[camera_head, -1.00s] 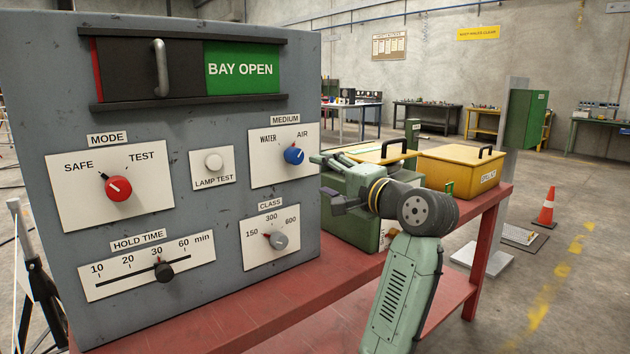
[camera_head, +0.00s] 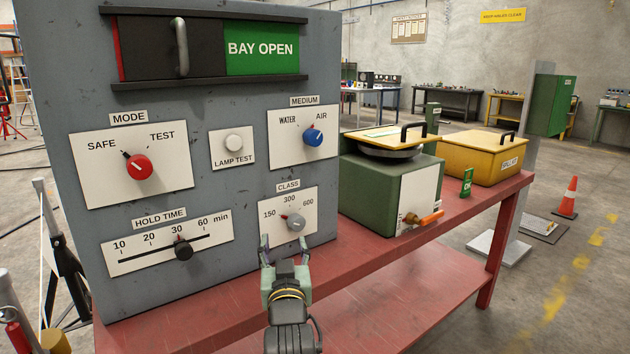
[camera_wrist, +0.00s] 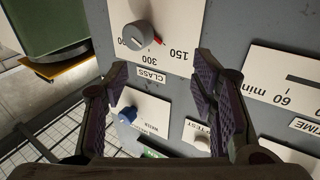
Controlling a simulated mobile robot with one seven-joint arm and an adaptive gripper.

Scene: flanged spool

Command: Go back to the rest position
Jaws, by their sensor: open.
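My gripper (camera_head: 284,246) is open and empty in front of the lower right of the grey control panel (camera_head: 55,95), just below the CLASS plate. In the wrist view its two fingers (camera_wrist: 160,95) stand wide apart with the panel face beyond them. The grey CLASS knob (camera_head: 296,222) is just above the gripper in the head view and also shows in the wrist view (camera_wrist: 138,36). No contact with the knob is visible. The blue MEDIUM knob (camera_head: 312,137) points toward AIR. The red MODE knob (camera_head: 138,166) points toward SAFE.
The panel stands on a red bench (camera_head: 350,285). To its right are a green box (camera_head: 370,200) with an orange-handled valve (camera_head: 428,218), a small green tag (camera_head: 467,182) and a yellow bin (camera_head: 485,160). An orange cone (camera_head: 566,198) stands on the floor. The bench front is clear.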

